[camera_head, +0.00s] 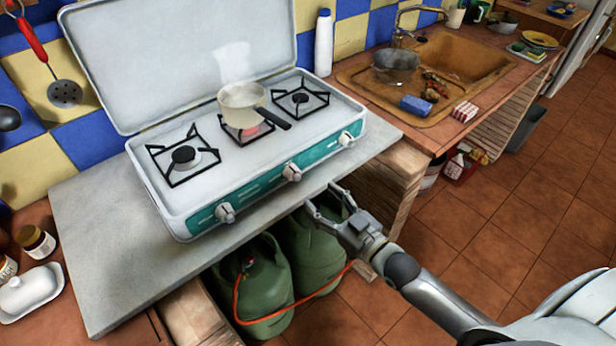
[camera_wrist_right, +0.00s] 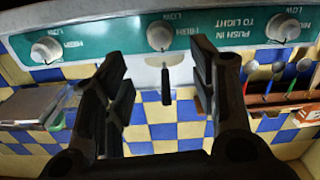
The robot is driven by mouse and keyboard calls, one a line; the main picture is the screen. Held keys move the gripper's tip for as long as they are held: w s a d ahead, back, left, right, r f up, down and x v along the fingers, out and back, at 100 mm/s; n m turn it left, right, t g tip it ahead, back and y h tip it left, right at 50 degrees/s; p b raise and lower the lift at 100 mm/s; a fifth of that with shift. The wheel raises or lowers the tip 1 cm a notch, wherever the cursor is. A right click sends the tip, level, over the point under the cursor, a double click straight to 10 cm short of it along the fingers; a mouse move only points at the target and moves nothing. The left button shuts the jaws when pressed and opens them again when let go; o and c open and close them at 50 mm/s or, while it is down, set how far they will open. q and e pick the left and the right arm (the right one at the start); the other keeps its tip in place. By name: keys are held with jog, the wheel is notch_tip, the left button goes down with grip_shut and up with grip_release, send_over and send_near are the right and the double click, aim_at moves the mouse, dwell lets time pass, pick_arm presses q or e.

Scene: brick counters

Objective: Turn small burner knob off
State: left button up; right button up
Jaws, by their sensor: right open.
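The white camping stove (camera_head: 240,155) has a teal front strip with three white knobs: the left knob (camera_head: 225,213), the middle knob (camera_head: 291,172) and the right knob (camera_head: 346,139). A steaming pot (camera_head: 243,104) sits on the middle burner, which glows red. My right gripper (camera_head: 320,195) is open and empty, in front of the strip, just below and to the right of the middle knob. In the right wrist view, the middle knob (camera_wrist_right: 160,35) shows beyond and between the open fingers, apart from them. My left gripper is not in view.
The stove stands on a grey slab (camera_head: 110,250) whose front edge lies near my right gripper. Green gas canisters (camera_head: 265,285) with an orange hose stand below. A sink (camera_head: 455,65) is at the right.

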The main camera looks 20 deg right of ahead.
aim_at(299, 179)
jog(key=p+x, duration=0.1)
jog(key=x, duration=0.9)
jog(key=shift+w+a, duration=0.1)
jog(key=shift+w, duration=0.1)
jog(key=shift+c, duration=0.3)
